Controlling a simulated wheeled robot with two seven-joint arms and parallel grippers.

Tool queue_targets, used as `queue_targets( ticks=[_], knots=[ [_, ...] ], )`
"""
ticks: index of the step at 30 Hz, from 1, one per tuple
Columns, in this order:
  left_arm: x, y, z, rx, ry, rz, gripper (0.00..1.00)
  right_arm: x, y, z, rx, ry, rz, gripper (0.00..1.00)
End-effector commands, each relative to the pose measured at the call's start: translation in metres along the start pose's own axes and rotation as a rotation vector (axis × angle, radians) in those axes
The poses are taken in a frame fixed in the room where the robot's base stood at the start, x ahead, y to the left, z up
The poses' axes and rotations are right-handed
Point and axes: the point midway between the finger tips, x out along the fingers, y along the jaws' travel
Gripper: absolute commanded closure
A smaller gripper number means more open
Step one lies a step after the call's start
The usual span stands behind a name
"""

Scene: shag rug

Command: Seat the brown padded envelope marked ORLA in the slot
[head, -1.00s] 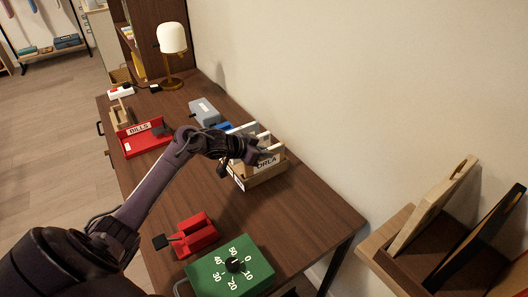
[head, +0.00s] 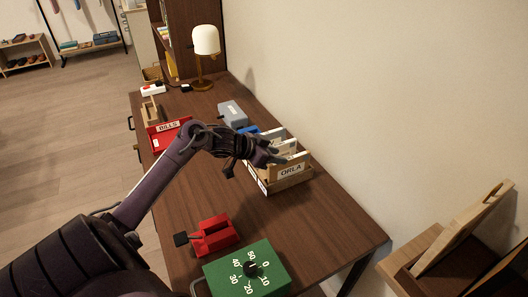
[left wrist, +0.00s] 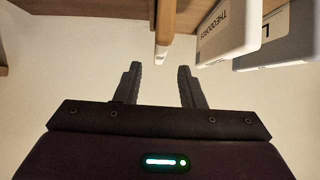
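The brown padded envelope marked ORLA (head: 291,170) stands upright at the near end of a wooden slotted box (head: 290,184) in the head view. Its lower part is hidden by the box's front. My left gripper (head: 276,156) is just beside and behind its top edge, on the left. In the left wrist view my left gripper (left wrist: 159,68) has its fingers apart with nothing between them. A narrow brown strip (left wrist: 166,28) shows beyond the fingertips; I cannot tell whether it is the envelope's edge. My right gripper is out of view.
Pale parcels stand in the box, one marked THEODOROS (left wrist: 228,30). A red BILLS tray (head: 168,133), a grey box (head: 232,114), a red stand (head: 214,234) and a green timer (head: 247,270) sit on the desk. A lamp (head: 206,42) stands behind. The desk's right front is clear.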

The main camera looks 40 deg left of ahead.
Motion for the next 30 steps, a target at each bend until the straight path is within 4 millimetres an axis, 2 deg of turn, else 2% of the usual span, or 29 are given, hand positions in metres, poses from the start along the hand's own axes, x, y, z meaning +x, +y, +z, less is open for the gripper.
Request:
queue_targets(
  ticks=[1, 4, 10, 30],
  knots=[
    [-0.012, 0.000, 0.002, 0.003, -0.003, -0.001, 0.64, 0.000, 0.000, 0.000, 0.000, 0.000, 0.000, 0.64],
    [-0.030, 0.000, 0.001, 0.003, -0.004, 0.000, 0.64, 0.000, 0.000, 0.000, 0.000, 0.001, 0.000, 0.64],
    [-0.053, 0.000, 0.001, -0.001, -0.001, 0.000, 0.64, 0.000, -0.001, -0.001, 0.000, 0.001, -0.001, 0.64],
    [-0.057, 0.000, 0.000, -0.001, 0.000, 0.000, 0.64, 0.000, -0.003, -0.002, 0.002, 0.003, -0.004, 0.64]
  ],
)
